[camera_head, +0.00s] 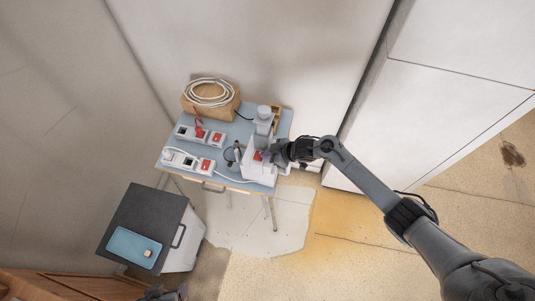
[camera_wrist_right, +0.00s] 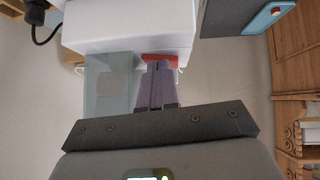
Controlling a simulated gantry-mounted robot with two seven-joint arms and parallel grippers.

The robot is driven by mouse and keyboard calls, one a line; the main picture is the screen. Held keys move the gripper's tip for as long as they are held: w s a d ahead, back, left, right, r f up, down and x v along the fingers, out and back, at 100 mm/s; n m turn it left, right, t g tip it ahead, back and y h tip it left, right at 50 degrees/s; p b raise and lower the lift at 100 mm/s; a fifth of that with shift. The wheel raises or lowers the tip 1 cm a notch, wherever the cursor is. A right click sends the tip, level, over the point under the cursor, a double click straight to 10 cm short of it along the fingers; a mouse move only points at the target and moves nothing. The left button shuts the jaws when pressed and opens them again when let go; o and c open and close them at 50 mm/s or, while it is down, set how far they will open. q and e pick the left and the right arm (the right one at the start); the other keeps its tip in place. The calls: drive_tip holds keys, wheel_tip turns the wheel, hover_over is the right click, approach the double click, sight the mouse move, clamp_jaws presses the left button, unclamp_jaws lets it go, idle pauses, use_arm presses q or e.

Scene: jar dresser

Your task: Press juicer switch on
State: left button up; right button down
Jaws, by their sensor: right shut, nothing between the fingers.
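The juicer (camera_head: 263,127) is a white and grey appliance at the right end of a small blue-topped table. Its white body also fills the top of the right wrist view (camera_wrist_right: 130,22). A red switch (camera_wrist_right: 160,58) shows on it, just beyond my right fingertips; a red spot also shows in the head view (camera_head: 258,155). My right gripper (camera_wrist_right: 157,72) is shut and empty, its fingertips at the switch. I cannot tell whether they touch it. A dark part at the bottom edge of the head view may be my left gripper; its jaws are not clear.
White power strips (camera_head: 188,160) with red switches lie on the table (camera_head: 237,135), left of the juicer. A wooden box (camera_head: 190,103) with coiled white cable stands behind. A translucent container (camera_wrist_right: 108,88) is beside my right fingers. A dark-topped cabinet (camera_head: 130,215) stands front left.

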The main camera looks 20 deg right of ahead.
wheel_tip(320, 180, up, 4)
drive_tip(key=p, duration=0.3)
drive_tip(key=shift+w+d+p, duration=0.15)
drive_tip(key=shift+p, duration=0.15)
drive_tip(key=shift+d+r, duration=0.25)
drive_tip(key=shift+d, duration=0.05)
drive_tip(key=d+b+v, duration=0.1)
drive_tip(key=v, duration=0.8)
drive_tip(key=shift+w, duration=0.35)
